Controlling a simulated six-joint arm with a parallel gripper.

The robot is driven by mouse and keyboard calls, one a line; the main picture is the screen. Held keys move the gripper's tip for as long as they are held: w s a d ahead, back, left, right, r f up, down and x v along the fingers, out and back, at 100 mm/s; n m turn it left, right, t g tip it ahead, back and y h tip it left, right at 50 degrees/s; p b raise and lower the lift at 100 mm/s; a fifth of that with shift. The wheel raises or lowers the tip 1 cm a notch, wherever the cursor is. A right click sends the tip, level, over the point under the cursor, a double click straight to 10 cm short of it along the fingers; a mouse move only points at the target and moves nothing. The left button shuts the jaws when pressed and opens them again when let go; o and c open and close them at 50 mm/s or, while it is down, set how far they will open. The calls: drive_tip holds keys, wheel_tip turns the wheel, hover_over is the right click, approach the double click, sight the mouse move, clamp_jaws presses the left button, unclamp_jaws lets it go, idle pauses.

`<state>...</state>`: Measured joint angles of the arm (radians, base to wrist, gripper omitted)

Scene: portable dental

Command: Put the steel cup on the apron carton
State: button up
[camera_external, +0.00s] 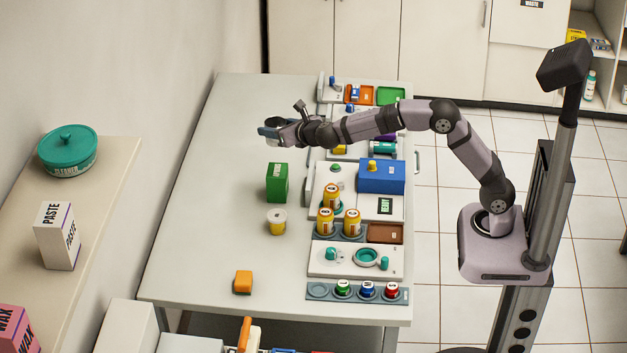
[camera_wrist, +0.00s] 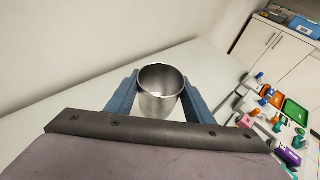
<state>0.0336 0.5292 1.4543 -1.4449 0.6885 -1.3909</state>
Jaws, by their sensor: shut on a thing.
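The steel cup (camera_wrist: 160,92) is upright and empty between the two blue fingers of my gripper (camera_wrist: 157,97) in the wrist view. The fingers press on it from both sides. In the outside view my gripper (camera_external: 268,132) is over the far left part of the table, and the cup is small and mostly hidden by the fingers. A green carton (camera_external: 277,184) stands on the table nearer the camera than my gripper. Its print is too small to read, so I cannot tell for sure that it is the apron carton.
A yellow cup with a pale lid (camera_external: 277,221) and an orange block (camera_external: 243,282) are on the table (camera_external: 200,235). Yellow jars (camera_external: 331,196), a blue box (camera_external: 382,176) and trays line the right side. The table's left side is clear.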

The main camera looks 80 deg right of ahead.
drive_tip(key=shift+f+b, duration=0.6)
drive_tip(key=shift+f, duration=4.35)
drive_tip(key=shift+f, duration=0.1)
drive_tip(key=shift+f, duration=0.15)
drive_tip(key=o, duration=1)
drive_tip(key=shift+o, duration=0.2)
drive_tip(key=shift+r, duration=0.25)
drive_tip(key=shift+s+a, duration=0.1)
drive_tip(key=b+v, duration=0.1)
drive_tip(key=v, duration=1.1)
drive_tip(key=shift+f, duration=0.1)
